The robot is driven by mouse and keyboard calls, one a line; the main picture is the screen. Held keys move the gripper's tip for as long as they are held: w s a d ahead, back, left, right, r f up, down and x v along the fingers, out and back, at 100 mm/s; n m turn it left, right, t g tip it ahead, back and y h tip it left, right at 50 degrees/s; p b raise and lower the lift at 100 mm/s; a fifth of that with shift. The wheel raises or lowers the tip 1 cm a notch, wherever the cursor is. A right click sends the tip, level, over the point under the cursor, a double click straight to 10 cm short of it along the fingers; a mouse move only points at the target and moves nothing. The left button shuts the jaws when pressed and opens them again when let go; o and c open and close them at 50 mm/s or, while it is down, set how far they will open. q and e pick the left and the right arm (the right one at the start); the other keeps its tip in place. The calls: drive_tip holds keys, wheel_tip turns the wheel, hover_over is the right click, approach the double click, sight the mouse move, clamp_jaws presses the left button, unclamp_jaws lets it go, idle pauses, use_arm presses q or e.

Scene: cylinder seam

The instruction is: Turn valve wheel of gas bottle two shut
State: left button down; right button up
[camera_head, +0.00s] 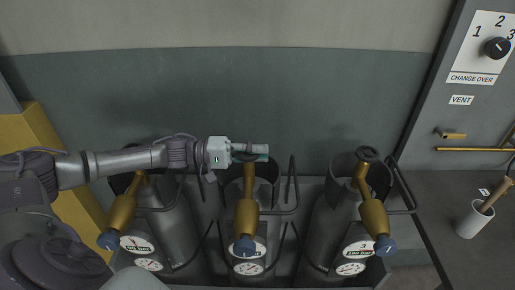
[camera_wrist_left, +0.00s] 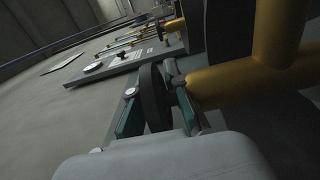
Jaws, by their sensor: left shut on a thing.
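Gas bottle two is the middle of three grey bottles, with a brass valve body (camera_head: 247,214) and a blue cap in front. Its dark valve wheel (camera_wrist_left: 153,97) stands between the teal fingers in the left wrist view. My left gripper (camera_head: 256,153) comes in from the left above this bottle and is shut on the wheel. In the head view the gripper mostly hides the wheel. In the left wrist view the brass valve body (camera_wrist_left: 235,80) is just right of the fingers. My right gripper is not in view.
The left bottle's brass valve (camera_head: 122,212) lies below my left arm. The right bottle's wheel (camera_head: 367,154) is uncovered. Metal guard bars (camera_head: 292,183) stand between the bottles. A panel with a change over knob (camera_head: 497,47) and a white pot (camera_head: 474,220) are at the right.

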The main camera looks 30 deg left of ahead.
use_arm(q)
drive_tip(key=m+g+h+p, duration=0.1)
drive_tip(key=m+g, duration=0.1)
drive_tip(key=shift+r+g, duration=0.15)
drive_tip(key=shift+g, duration=0.25)
drive_tip(key=m+g, duration=0.1)
drive_tip(key=g+h, duration=0.1)
drive_tip(key=shift+s+d+m+g, duration=0.15)
drive_tip(key=shift+s+m+g, duration=0.1)
drive_tip(key=shift+m+g, duration=0.15)
drive_tip(key=m+g, duration=0.1)
drive_tip(key=g, duration=0.1)
drive_tip(key=m+g+b, duration=0.1)
drive_tip(key=g, duration=0.1)
drive_tip(key=shift+s+f+m+h, duration=0.3)
drive_tip(key=shift+h, duration=0.1)
drive_tip(key=shift+s+m+g+y+b, duration=0.25)
drive_tip(key=shift+m+g+b, duration=0.25)
drive_tip(key=shift+m+g, duration=0.65)
drive_tip(key=shift+s+m+g+y+b, duration=0.2)
drive_tip(key=shift+m+g+b, duration=0.4)
drive_tip(key=shift+g, duration=1.05)
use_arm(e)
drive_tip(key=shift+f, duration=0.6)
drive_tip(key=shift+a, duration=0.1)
use_arm(q)
drive_tip(key=c, duration=1.2)
unclamp_jaws()
drive_tip(key=shift+r, duration=0.1)
drive_tip(key=shift+o, duration=0.2)
